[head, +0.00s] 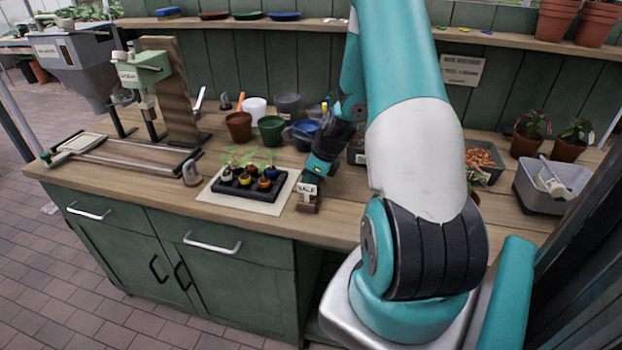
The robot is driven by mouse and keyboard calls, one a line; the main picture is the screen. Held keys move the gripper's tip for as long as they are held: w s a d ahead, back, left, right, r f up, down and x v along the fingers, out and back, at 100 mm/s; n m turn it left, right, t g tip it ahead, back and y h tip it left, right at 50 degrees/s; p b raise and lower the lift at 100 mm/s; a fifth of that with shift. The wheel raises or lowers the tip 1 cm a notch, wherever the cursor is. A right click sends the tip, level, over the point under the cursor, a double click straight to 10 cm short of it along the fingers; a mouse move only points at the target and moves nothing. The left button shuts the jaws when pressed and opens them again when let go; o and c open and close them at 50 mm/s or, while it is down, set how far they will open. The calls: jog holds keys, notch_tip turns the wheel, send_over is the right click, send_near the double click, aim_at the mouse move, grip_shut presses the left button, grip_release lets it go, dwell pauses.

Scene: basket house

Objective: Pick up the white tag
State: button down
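A small white tag (307,188) with dark marks stands at a small brown wooden block (309,206) near the front edge of the wooden bench. My gripper (316,174) reaches down just above and behind the tag. Its fingertips are small and partly hidden at the tag's upper edge. I cannot tell whether they touch the tag or whether they are open or shut.
A black tray of seedlings (222,187) sits on a pale mat (240,205) just left of the tag. Brown (238,127), green (271,131) and blue (304,137) pots stand behind. A grey bin (540,190) stands at right. Bare bench lies along the front edge.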

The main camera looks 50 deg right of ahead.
notch_tip(320, 180, up, 19)
jog(key=b, duration=0.3)
jog(key=shift+w+d+b, duration=0.1)
jog(key=shift+w+b, duration=0.1)
jog(key=shift+b, duration=0.9)
jog(key=b, duration=0.3)
jog(key=shift+r, duration=0.15)
jog(key=f+b, duration=0.4)
jog(key=f, duration=1.5)
jog(key=shift+s+b, duration=0.2)
jog(key=shift+b, duration=0.2)
jog(key=shift+f, duration=0.15)
jog(key=c, duration=1.4)
grip_release()
jog(key=shift+o, duration=0.4)
